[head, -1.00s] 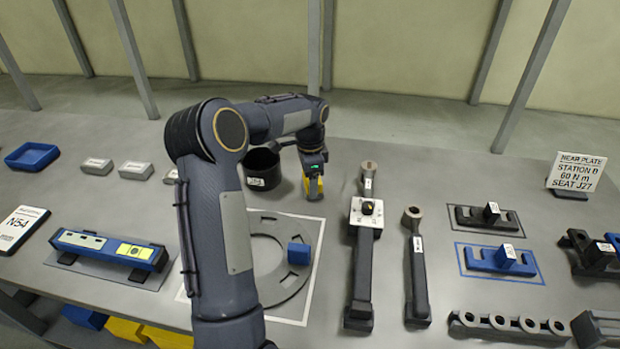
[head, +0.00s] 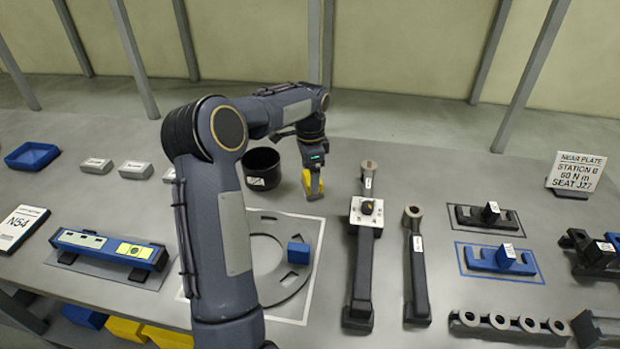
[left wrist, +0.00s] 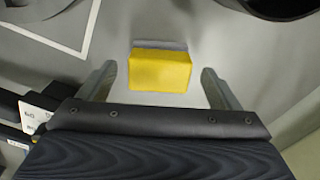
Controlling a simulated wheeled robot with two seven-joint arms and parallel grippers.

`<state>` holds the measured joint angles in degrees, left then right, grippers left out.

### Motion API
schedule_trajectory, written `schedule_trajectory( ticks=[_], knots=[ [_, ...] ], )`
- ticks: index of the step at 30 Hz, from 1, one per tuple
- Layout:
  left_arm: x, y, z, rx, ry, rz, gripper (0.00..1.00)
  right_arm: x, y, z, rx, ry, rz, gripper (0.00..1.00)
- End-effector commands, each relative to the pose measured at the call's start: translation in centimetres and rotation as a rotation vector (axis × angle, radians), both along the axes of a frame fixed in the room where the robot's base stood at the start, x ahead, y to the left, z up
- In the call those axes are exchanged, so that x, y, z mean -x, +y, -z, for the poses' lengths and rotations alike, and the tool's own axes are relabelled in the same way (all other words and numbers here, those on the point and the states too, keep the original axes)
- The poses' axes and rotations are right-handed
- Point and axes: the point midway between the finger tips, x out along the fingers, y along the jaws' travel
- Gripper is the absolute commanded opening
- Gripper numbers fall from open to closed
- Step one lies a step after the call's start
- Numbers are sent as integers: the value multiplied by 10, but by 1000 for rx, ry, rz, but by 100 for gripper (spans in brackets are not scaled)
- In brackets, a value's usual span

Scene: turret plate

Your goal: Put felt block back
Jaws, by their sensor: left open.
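A yellow block (head: 313,187), which I take to be the felt block, stands on the table behind the white-bordered ring plate. In the left wrist view the yellow block (left wrist: 160,70) sits between my spread fingers, with a grey strip along its far edge and a gap on both sides. My left gripper (left wrist: 158,82) is open and points down over it. In the head view my left gripper (head: 313,168) is just above the block. My right gripper is not in view.
A black cup (head: 262,170) stands just left of the yellow block. A long tool (head: 362,260) and a wrench (head: 414,265) lie to the right. Free table lies behind.

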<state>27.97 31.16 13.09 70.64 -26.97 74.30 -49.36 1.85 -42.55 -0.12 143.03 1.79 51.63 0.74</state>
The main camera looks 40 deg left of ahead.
Motion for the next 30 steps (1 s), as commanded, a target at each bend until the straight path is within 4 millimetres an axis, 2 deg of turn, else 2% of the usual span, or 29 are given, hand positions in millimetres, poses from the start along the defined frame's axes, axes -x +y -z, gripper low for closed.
schedule_trajectory(
  ticks=[6,12,22,26,30],
  knots=[
    [-1,0,-51,0,-4,0,85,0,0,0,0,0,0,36],
    [-1,0,-83,0,-3,-1,85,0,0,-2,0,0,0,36],
    [3,-3,-99,1,-7,-6,85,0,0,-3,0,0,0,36],
    [20,-24,-116,6,-51,-45,85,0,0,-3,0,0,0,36],
    [61,-64,-136,42,-133,-145,85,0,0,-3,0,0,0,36]
  ],
)
